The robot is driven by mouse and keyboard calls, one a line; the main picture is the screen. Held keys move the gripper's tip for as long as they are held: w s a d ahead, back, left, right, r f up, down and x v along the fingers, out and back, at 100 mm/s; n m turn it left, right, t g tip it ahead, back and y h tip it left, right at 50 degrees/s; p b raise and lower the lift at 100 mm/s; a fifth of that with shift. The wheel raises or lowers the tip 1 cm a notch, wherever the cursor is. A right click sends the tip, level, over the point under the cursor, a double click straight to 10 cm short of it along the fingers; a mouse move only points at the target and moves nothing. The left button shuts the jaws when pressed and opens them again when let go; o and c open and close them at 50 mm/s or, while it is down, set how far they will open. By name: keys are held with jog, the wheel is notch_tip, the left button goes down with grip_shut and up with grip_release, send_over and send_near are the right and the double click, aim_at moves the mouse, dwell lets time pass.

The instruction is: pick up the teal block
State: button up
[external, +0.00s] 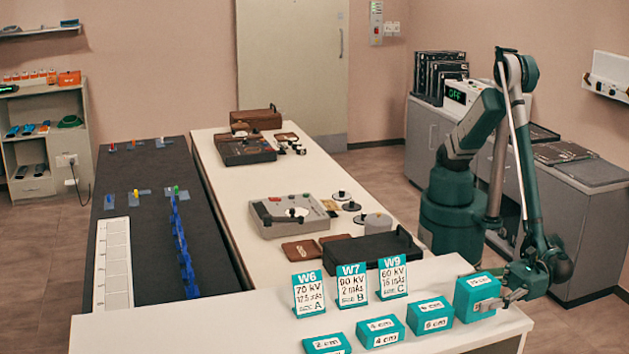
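Several teal blocks with white labels stand in a row on the near white counter. The tallest teal block (474,299), labelled 10 cm, is at the right end. To its left are a lower block (430,316), a flatter block (380,332) labelled 4 cm and the flattest block (327,344) labelled 2 cm. My gripper (497,301) is low at the right side of the tallest block, with a finger against or just in front of its right face. The far finger is hidden, so I cannot tell whether it grips the block.
Three teal-and-white cards, W6 (308,294), W7 (352,286) and W9 (392,278), stand behind the blocks. A black box (372,249) and a grey device (290,214) lie on the long white table. The counter's left part is clear.

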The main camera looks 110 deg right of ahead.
jog(key=c, duration=1.3)
jog(key=shift+r, duration=0.15)
jog(key=shift+r+p, duration=1.15)
jog(key=shift+r, duration=3.75)
